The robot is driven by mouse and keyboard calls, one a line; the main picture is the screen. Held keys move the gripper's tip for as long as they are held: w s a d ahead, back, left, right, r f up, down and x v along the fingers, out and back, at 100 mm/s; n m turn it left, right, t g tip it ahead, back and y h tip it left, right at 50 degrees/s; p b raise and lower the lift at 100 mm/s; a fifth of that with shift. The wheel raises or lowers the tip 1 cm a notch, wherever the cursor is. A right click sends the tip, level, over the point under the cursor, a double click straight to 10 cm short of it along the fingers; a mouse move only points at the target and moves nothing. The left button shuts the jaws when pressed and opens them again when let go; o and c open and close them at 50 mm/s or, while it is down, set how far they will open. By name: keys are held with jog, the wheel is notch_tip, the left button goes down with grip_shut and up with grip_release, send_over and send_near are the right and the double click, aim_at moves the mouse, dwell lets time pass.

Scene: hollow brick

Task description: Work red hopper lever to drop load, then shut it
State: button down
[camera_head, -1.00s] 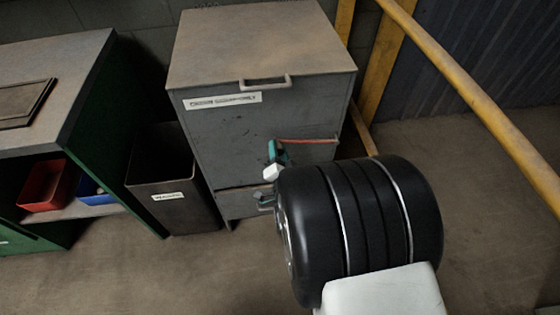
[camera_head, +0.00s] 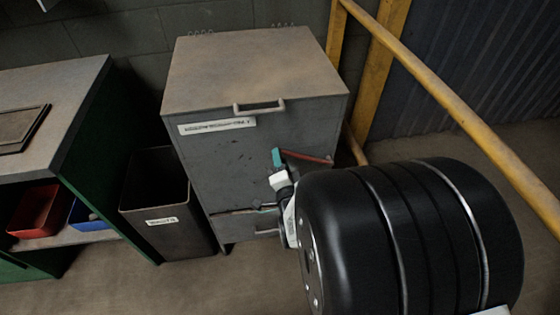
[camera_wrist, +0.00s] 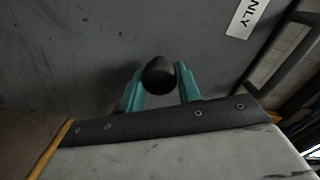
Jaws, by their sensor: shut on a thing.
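The grey hopper (camera_head: 225,165) stands in the middle of the head view, with a flat lid and a label on its front. Its red lever (camera_head: 308,157) lies across the upper right of the front, its left end higher than its right. My gripper (camera_head: 278,160) is at the lever's left end. In the wrist view its teal fingers (camera_wrist: 160,88) stand on both sides of the lever's black knob (camera_wrist: 160,72), shut on it. The lever's red bar is hidden there. A slot and a low handle show near the hopper's bottom, partly covered by my arm.
A dark open bin (camera_head: 155,205) stands left of the hopper. Further left is a green bench (camera_head: 75,110) with a red tray (camera_head: 38,212) and a blue tray (camera_head: 83,213) on its shelf. A yellow rail (camera_head: 450,100) runs along the right side.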

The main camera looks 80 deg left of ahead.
jog(key=shift+w+r, duration=0.1)
jog(key=shift+r, duration=0.05)
jog(key=c, duration=1)
grip_release()
jog(key=d, duration=0.7)
jog(key=shift+w+d, duration=0.35)
